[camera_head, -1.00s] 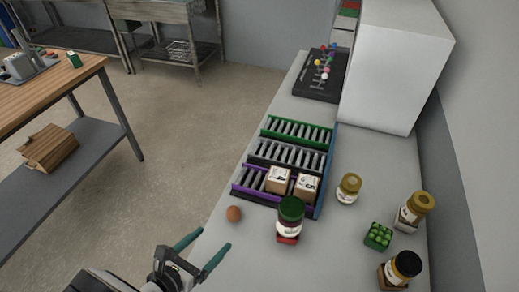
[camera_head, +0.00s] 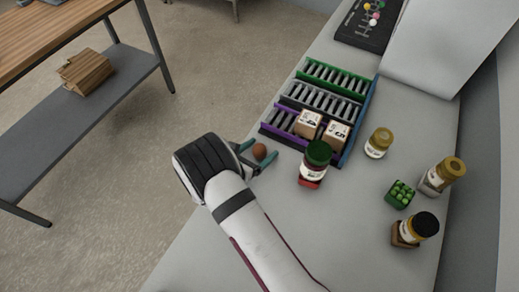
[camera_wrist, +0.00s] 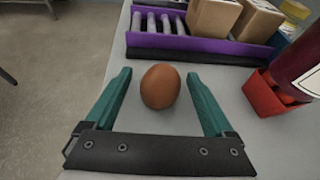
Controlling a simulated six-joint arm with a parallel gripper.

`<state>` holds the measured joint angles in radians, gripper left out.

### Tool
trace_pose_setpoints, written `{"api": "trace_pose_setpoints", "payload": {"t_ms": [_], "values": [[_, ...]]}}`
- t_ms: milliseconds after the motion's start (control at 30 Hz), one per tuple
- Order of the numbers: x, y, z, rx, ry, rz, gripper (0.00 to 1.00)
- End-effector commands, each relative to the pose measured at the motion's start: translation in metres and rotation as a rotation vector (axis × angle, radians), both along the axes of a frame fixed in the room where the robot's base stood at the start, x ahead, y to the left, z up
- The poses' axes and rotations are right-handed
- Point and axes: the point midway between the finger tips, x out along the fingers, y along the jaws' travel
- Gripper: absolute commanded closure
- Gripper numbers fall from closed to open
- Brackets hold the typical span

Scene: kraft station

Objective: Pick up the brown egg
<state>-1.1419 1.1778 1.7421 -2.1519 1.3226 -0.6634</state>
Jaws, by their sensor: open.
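The brown egg (camera_head: 260,151) lies on the grey counter near its left edge, in front of the purple-edged rack. In the wrist view the egg (camera_wrist: 160,86) sits between the two green fingers of my gripper (camera_wrist: 160,92), nearer their tips. My gripper (camera_head: 258,159) is open, with a finger on either side of the egg in the head view.
A roller rack (camera_head: 318,104) with green, grey and purple rows holds two cardboard boxes (camera_head: 322,128). A green-lidded jar (camera_head: 315,164) in a red holder (camera_wrist: 270,95) stands right of the egg. Other jars (camera_head: 379,143) and a green crate (camera_head: 399,195) stand farther right. The counter's left edge is close.

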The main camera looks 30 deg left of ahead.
Motion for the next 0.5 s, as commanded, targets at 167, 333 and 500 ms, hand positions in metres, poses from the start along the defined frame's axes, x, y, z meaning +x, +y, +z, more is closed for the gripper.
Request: {"api": "trace_pose_setpoints", "payload": {"t_ms": [167,333,500], "values": [[-0.0003,-0.0001,0.0003,0.0,0.0,0.0,0.32],[-0.0004,0.0,0.0003,0.0,0.0,0.0,0.62],[-0.0005,0.0,0.0004,0.001,0.0,0.0,0.79]]}}
